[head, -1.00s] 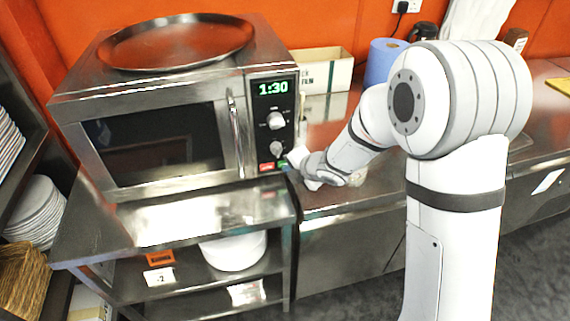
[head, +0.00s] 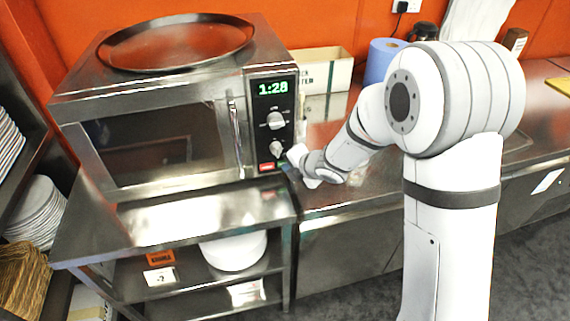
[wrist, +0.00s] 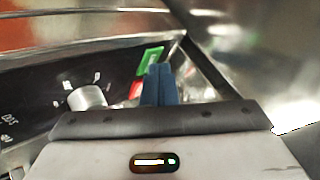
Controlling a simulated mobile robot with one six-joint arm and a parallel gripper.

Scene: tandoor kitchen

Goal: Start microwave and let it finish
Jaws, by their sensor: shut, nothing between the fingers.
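The steel microwave (head: 78,142) stands on a steel stand with its door closed. Its green display (head: 273,88) reads 1:28, and its window (head: 150,146) looks faintly brownish inside. Two knobs sit under the display, with a red button (head: 266,167) at the panel's bottom. In the wrist view the green button (wrist: 150,58) shows just beyond the blue fingertips of my gripper (wrist: 160,73). The fingers are shut and empty, at or very near that button; I cannot tell whether they touch it. In the head view my wrist sits at the panel's lower right corner.
A round dark tray (head: 177,42) lies on top of the microwave. A steel counter (head: 390,172) runs to the right, with a cardboard box (head: 322,72) and a blue paper roll (head: 383,60) at the back. Plate stacks (head: 38,212) stand at left.

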